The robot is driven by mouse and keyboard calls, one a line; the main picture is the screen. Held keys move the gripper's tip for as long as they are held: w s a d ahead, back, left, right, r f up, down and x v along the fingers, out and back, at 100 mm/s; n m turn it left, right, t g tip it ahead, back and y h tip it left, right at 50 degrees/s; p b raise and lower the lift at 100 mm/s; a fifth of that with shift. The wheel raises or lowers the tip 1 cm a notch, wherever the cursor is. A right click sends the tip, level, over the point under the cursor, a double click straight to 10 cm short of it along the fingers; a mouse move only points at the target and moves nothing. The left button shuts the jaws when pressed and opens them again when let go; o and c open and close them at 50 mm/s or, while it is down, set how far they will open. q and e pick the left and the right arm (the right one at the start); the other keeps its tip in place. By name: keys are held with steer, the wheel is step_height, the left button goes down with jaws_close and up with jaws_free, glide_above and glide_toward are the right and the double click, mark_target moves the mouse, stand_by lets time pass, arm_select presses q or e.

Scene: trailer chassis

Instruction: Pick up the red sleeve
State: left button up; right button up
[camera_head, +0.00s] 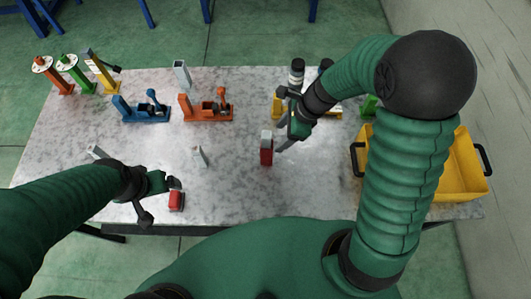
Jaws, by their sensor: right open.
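A small upright red piece with a pale grey top (266,152) stands on the table near its middle. A second, lower red piece (176,201) lies near the front edge at the left. I cannot tell for sure which one is the sleeve. My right gripper (284,122) is open and empty, just right of and behind the upright red piece, with one finger close beside it; contact cannot be told. My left gripper (162,201) has its fingers spread, with the lower red piece just off the fingertips. It does not appear to hold it.
The grey speckled table (230,185) is clear around its middle. Blue (145,112) and orange (207,113) fixtures stand behind. Coloured posts (75,75) stand at the back left. Small grey pieces (199,157) stand about. A yellow crate (466,165) is at the right, partly behind my arm.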

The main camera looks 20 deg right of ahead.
mark_target(265, 147)
steer(key=w+f, duration=0.1)
steer(key=f, duration=0.1)
steer(key=w+a+f, duration=0.1)
steer(key=f, duration=0.1)
steer(key=w+a+f, duration=0.1)
steer(key=f, duration=0.1)
steer(key=shift+f, duration=0.25)
steer(key=a+f, duration=0.2)
steer(key=f, duration=0.1)
steer(key=shift+s+a+f, duration=0.15)
steer(key=shift+s+a, duration=0.2)
steer(key=shift+s, duration=0.05)
steer(key=shift+w+d+f, duration=0.15)
steer(key=shift+w+d, duration=0.05)
steer(key=shift+d, duration=0.2)
steer(key=shift+c, duration=0.2)
steer(key=shift+w+d, duration=0.1)
steer(key=shift+d, duration=0.15)
steer(key=c, duration=0.5)
steer(key=shift+c, duration=1)
steer(key=shift+a, duration=0.3)
steer(key=c, duration=0.5)
steer(key=shift+a, duration=0.1)
jaws_close()
arm_select(q)
steer(key=shift+w+a+f, duration=0.2)
steer(key=shift+w+f, duration=0.4)
steer(key=shift+w, duration=0.15)
arm_select(e)
steer(key=shift+a, duration=0.1)
